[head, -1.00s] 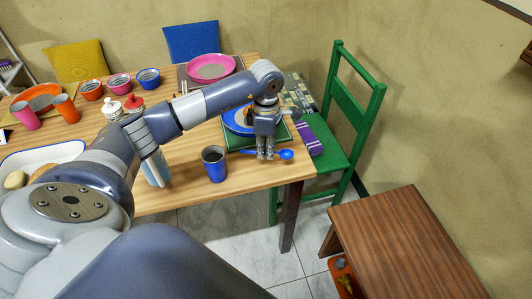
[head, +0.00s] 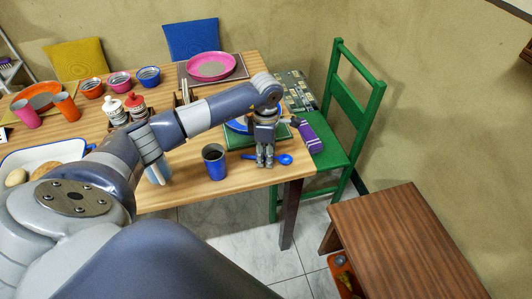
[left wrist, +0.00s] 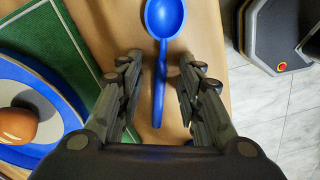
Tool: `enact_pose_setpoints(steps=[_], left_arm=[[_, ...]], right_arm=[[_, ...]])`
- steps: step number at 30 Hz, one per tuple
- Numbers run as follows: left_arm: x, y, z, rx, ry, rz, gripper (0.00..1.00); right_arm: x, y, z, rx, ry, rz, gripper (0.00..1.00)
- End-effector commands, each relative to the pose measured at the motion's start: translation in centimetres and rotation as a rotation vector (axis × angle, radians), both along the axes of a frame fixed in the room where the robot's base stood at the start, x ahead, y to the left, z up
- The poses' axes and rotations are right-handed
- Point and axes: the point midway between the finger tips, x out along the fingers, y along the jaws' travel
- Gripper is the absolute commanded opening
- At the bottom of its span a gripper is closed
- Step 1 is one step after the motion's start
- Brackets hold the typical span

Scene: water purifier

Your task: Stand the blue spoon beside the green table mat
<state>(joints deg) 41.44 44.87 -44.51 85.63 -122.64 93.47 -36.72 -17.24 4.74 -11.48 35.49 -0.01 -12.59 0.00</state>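The blue spoon (head: 285,159) lies on the wooden table near its front right corner, close to the front edge of the green table mat (head: 236,141). In the left wrist view the spoon (left wrist: 165,18) has its bowl at the top and its handle pointing toward my gripper. The mat (left wrist: 72,45) is to its left. My left gripper (head: 265,163) is low over the table at the spoon's handle. In the left wrist view its fingers (left wrist: 157,88) are apart, one on each side of the handle, with gaps visible. My right gripper is not in view.
A blue cup (head: 214,163) stands left of my left gripper. A blue plate (left wrist: 35,110) with a brown round item (left wrist: 17,126) sits on the mat. A green chair (head: 340,125) with a purple rolled cloth (head: 309,139) is to the right. A brown bench (head: 400,240) stands front right.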

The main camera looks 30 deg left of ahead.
Motion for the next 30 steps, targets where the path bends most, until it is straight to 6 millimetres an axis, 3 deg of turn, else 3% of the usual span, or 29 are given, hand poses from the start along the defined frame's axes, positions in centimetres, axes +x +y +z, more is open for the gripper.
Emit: enact_pose_setpoints(steps=[10, 24, 30], left_arm=[[0.1, 0.0, 1.0, 0.000, -0.002, -0.001, 0.34], [0.1, 0.0, 10.3, 0.000, -0.003, 0.000, 0.34], [0.0, 0.0, 12.1, 0.000, 0.000, 0.000, 0.34]], right_arm=[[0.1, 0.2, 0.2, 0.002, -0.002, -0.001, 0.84], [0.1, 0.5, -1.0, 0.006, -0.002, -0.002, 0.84], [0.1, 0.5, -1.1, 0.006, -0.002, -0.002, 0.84]])
